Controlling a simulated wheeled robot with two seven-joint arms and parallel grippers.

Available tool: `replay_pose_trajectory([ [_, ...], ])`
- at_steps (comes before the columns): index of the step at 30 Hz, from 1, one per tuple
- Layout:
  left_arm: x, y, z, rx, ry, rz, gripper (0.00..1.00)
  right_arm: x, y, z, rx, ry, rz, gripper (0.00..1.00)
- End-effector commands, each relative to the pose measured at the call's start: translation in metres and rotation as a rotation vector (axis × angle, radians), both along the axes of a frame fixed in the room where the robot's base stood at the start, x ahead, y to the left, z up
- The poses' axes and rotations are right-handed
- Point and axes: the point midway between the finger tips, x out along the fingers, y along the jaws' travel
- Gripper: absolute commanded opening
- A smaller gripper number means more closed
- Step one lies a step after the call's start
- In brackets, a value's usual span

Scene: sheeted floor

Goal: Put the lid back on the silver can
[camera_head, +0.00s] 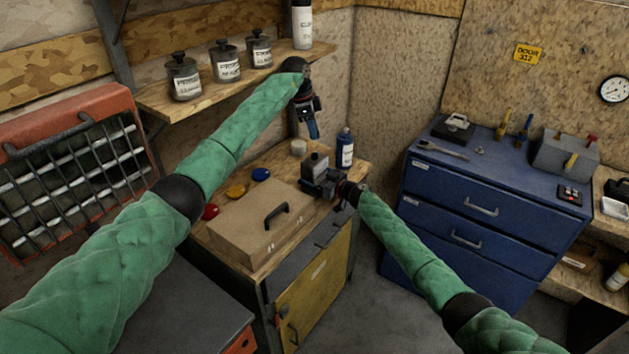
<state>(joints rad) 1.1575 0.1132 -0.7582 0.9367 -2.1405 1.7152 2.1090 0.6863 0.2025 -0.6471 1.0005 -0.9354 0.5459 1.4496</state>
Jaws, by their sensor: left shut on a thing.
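A small grey can (316,162), which looks like the silver can, stands at the back of the wooden cabinet top, its lower part hidden by my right gripper. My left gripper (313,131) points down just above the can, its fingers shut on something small. The held thing is too small and hidden to make out, so I cannot tell whether it is the lid. My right gripper (318,183) is low at the can's front side. I cannot tell whether its fingers close on the can or are only beside it.
A brown case (250,222) fills the front of the cabinet top (330,212). A blue bottle (345,148) and a pale jar (298,147) stand close to the can. Dark-lidded canisters (226,62) line the shelf at left. A blue drawer cabinet (470,215) stands right.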

Motion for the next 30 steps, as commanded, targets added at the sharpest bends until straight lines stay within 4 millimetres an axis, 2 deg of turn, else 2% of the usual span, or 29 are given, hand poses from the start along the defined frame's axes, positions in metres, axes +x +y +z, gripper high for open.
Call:
replay_pose_trajectory([
  [5, 0.000, 0.000, -0.003, 0.000, 0.001, 0.000, 0.07, 0.000, 0.000, 0.000, 0.001, 0.001, -0.001, 0.45],
  [18, -0.001, 0.000, -0.048, 0.000, 0.000, 0.000, 0.07, 0.000, -0.001, 0.000, 0.001, 0.001, -0.001, 0.45],
  [30, -0.001, 0.000, -0.049, 0.000, -0.001, 0.000, 0.07, 0.000, -0.001, 0.000, 0.001, 0.001, -0.001, 0.45],
])
